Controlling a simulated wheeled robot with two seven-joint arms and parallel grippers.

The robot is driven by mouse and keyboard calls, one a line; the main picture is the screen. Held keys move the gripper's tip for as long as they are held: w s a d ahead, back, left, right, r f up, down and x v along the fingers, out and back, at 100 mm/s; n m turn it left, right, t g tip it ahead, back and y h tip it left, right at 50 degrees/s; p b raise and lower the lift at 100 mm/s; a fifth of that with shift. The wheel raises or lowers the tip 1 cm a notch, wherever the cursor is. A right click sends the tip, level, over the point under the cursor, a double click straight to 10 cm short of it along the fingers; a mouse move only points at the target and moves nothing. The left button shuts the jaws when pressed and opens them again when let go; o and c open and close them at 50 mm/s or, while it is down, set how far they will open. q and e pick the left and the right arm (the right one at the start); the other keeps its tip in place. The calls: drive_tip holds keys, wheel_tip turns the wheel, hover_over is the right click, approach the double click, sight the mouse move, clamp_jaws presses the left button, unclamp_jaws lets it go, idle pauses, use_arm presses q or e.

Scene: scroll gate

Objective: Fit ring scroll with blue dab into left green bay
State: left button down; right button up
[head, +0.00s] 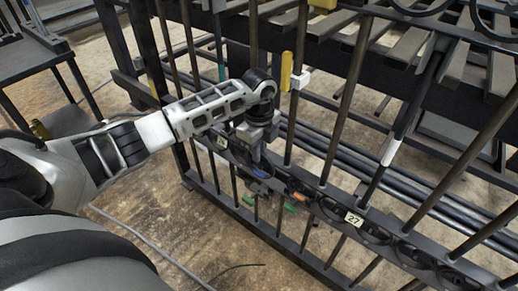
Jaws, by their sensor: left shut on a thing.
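My left arm comes in from the left. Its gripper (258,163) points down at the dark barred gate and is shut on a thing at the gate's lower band. A small blue patch (261,174) shows just under the fingers, on a dark piece that looks like the ring scroll; the gripper hides most of it. Two small green marks show low on the gate, a left one (248,200) and a right one (290,207). The bay between the bars there is partly hidden, so I cannot tell how the scroll sits in it. My right gripper is not in view.
The gate's dark vertical bars (345,95) cross the view. A tag reading 27 (354,219) and an orange mark (300,197) are on the lower band. A yellow handle-like piece (286,71) is on one bar. A slatted rack (400,45) stands behind. Floor at lower left is open.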

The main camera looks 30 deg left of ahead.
sight(259, 166)
use_arm(q)
drive_tip(key=shift+f+b, duration=0.45)
drive_tip(key=shift+f, duration=0.45)
drive_tip(key=shift+f+b, duration=0.45)
drive_tip(key=shift+f, duration=0.3)
drive_tip(key=shift+f+b, duration=0.45)
drive_tip(key=shift+f, duration=0.45)
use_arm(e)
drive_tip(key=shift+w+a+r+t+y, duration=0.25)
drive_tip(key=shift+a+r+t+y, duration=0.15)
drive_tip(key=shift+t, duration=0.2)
use_arm(q)
drive_tip(key=shift+p, duration=0.45)
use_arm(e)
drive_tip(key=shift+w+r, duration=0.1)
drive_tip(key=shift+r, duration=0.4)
use_arm(q)
drive_tip(key=shift+f+b, duration=0.8)
drive_tip(key=shift+f, duration=0.7)
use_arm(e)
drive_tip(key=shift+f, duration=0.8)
use_arm(q)
drive_tip(key=c, duration=1.4)
unclamp_jaws()
